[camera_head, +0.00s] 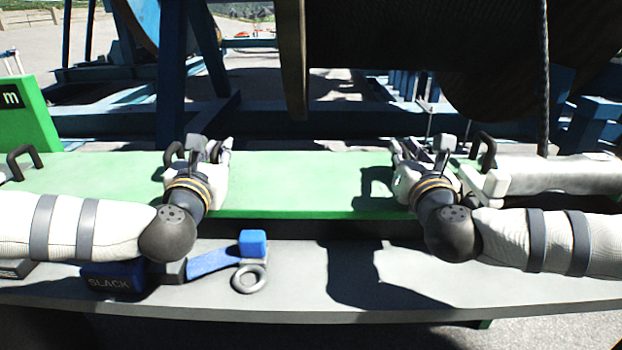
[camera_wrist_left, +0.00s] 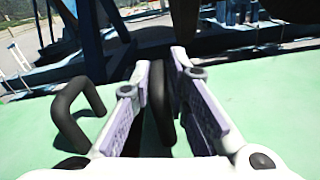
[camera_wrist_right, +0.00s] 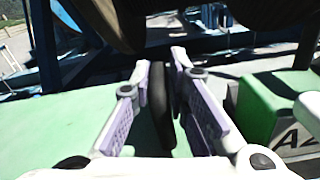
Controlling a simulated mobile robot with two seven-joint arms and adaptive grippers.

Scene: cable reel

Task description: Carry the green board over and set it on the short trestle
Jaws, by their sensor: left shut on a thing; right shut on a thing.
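The green board (camera_head: 300,185) lies flat and long across the middle of the head view. My left gripper (camera_head: 222,148) is shut on a dark upright handle (camera_wrist_left: 160,105) that stands on the board, seen between its fingers. My right gripper (camera_head: 400,150) is shut on a similar dark handle (camera_wrist_right: 160,100) at the board's right part. Another dark handle (camera_wrist_left: 75,115) stands free to the left of my left gripper. Most of what supports the board is hidden. I cannot tell which thing is the short trestle.
A grey bench (camera_head: 400,285) runs along the front, bearing a blue lever (camera_head: 215,262) and a grey ring (camera_head: 249,279). A green block marked "A2" (camera_wrist_right: 265,105) stands right of my right gripper. A green panel marked "m" (camera_head: 30,115) is at the left. Blue reel framing (camera_head: 170,80) stands close behind.

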